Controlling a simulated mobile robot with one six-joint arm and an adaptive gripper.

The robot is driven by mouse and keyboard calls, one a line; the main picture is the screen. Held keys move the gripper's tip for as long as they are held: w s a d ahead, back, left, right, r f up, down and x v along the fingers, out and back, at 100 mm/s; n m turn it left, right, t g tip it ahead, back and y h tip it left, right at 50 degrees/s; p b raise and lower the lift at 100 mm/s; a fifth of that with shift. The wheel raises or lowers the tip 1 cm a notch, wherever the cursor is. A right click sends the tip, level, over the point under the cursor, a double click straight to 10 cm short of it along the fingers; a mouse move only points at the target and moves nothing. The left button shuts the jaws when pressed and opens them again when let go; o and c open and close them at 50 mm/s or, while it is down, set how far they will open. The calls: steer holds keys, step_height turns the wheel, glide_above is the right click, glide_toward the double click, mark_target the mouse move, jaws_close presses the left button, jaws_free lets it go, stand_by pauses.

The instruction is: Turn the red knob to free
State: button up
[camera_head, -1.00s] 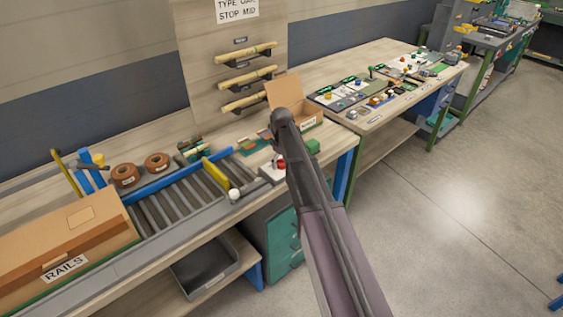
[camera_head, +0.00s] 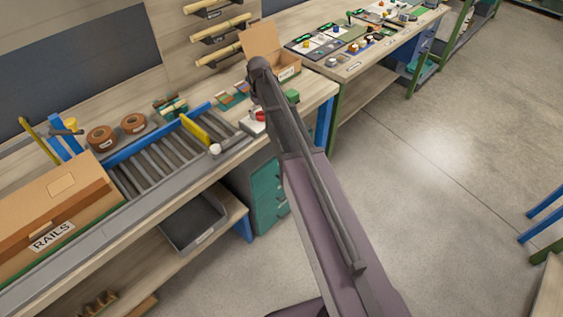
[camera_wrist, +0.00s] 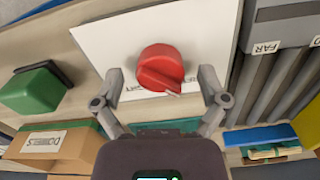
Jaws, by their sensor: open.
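The red knob (camera_wrist: 160,68) sits on a white plate (camera_wrist: 106,38) in the wrist view, with lettering beside it partly hidden. My gripper (camera_wrist: 162,90) is open, its two fingers on either side of the knob's near part. I cannot tell whether the fingers touch it. In the head view, the red knob (camera_head: 260,115) shows small beside my arm, on its white plate at the bench's right end. My gripper is hidden behind the arm there.
A roller conveyor (camera_head: 150,165) with a yellow bar (camera_head: 195,131) lies left of the knob. A green block (camera_wrist: 32,90) and an open cardboard box (camera_wrist: 52,148) are close by. A large box marked RAILS (camera_head: 50,237) stands at left.

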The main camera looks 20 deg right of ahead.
mark_target(261, 111)
steer(key=m, duration=1.4)
steer(key=shift+m, duration=0.4)
step_height(261, 111, up, 14)
steer(key=p, duration=1.4)
steer(key=s+f+n+b, duration=0.3)
steer(key=s+f+b, duration=0.1)
steer(key=s, duration=0.4)
steer(key=s+f+n+b, duration=0.4)
steer(key=s, duration=0.5)
steer(key=s+f+n+b, duration=0.3)
steer(key=s+f+b, duration=0.1)
steer(key=s, duration=0.5)
steer(key=shift+s+n, duration=0.2)
steer(key=shift+n, duration=0.1)
